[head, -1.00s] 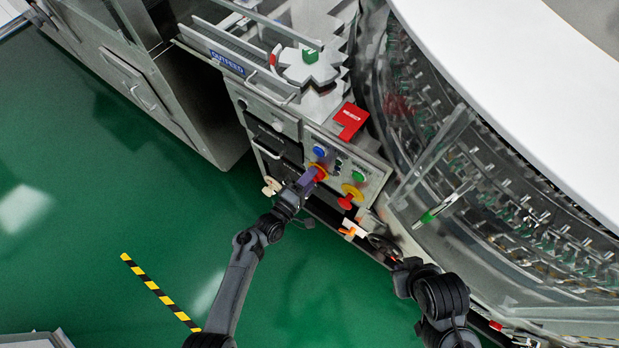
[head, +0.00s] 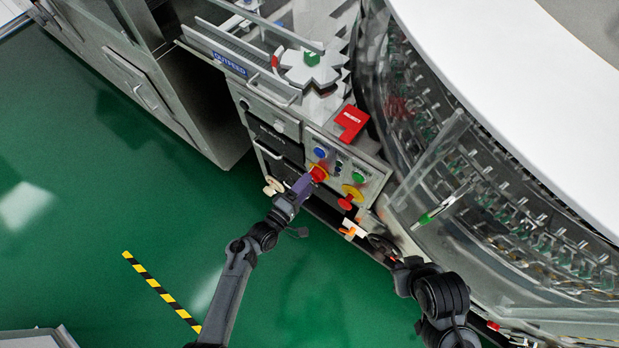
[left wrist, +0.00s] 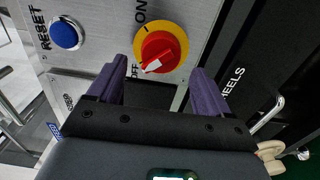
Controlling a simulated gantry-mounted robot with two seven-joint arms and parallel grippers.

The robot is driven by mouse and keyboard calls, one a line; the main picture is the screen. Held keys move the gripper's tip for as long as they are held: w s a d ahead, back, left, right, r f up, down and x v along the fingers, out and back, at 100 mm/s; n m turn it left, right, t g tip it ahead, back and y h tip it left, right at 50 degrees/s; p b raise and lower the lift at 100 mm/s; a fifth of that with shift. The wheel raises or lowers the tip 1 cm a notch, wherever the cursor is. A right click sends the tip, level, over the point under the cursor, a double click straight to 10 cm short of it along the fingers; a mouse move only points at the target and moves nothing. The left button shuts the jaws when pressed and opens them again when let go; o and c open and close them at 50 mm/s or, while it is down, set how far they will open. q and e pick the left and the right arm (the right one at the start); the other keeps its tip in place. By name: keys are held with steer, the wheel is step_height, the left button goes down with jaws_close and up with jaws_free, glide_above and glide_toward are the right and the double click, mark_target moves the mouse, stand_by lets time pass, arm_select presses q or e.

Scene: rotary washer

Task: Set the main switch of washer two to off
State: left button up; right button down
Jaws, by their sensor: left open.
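The main switch is a red rotary knob on a yellow plate (left wrist: 161,49), between ON and OFF lettering. Its white pointer lies toward the OFF label in the left wrist view. In the head view the switch (head: 318,173) sits on the grey control panel. My left gripper (left wrist: 157,92) has purple fingers, open and empty, spread to either side below the knob and apart from it. It also shows in the head view (head: 301,187), just in front of the panel. My right arm (head: 440,292) is at lower right; orange parts near its end may be its fingers, jaws unclear.
A blue RESET button (left wrist: 66,34) is beside the switch. A green button (head: 358,177) and another red knob on yellow (head: 347,201) are to its right. The glass-sided carousel (head: 480,190) fills the right. Green floor (head: 110,210) is open at left.

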arm_select(q)
steer(key=p+v, duration=0.1)
steer(key=v, duration=0.6)
steer(key=shift+s+p, duration=0.2)
steer(key=shift+p, duration=0.15)
steer(key=shift+a, duration=0.15)
